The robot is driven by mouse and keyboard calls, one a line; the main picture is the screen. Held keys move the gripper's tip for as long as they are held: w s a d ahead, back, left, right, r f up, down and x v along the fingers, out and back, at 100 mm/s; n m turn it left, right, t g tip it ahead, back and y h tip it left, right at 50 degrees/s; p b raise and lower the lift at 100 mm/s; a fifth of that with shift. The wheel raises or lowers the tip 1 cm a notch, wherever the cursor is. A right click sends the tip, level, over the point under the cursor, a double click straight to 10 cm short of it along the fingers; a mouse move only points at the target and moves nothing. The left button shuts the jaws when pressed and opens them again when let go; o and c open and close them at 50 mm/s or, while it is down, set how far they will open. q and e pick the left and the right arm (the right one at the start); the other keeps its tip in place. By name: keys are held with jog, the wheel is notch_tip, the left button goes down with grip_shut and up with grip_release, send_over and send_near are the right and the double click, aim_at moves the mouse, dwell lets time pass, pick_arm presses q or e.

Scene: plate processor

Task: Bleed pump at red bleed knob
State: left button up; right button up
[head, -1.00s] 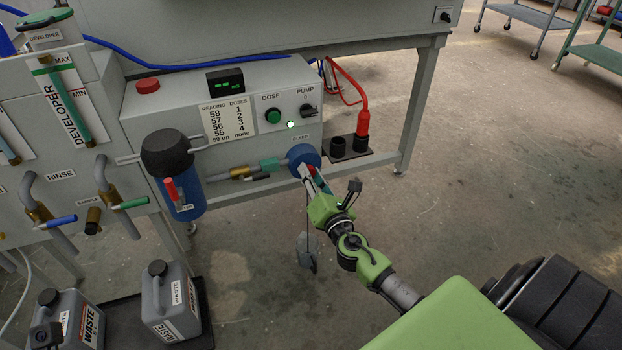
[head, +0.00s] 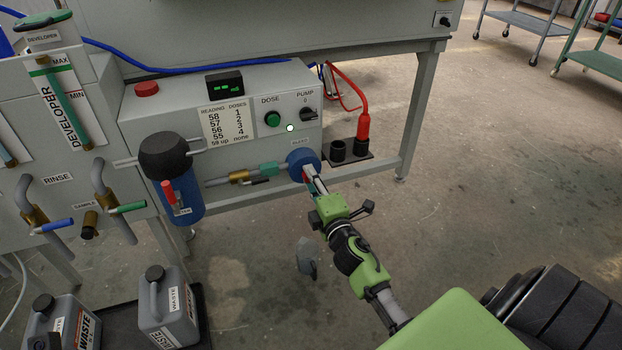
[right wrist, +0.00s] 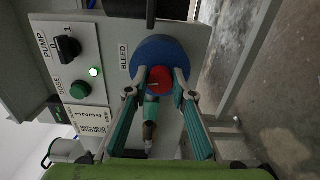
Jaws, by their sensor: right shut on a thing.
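The red bleed knob (right wrist: 161,80) sits in the middle of the round blue pump head (right wrist: 166,50), beside the BLEED label in the right wrist view. The blue pump head also shows in the head view (head: 302,157) on the front of the grey dosing box. My right gripper (right wrist: 161,84) has its fingers on either side of the red knob and is shut on it. In the head view my right gripper (head: 313,178) reaches the pump head from the lower right and hides most of the knob. My left gripper is not in view.
The grey box carries a green DOSE button (head: 272,119), a black PUMP switch (head: 308,113) and a lit display (head: 225,84). A blue filter canister (head: 183,199) hangs at left. A red probe (head: 363,126) stands in a holder at right.

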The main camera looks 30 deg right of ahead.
jog(key=shift+m, duration=0.8)
jog(key=o, duration=1.1)
jog(key=v, duration=1.2)
jog(key=shift+d+f, duration=0.1)
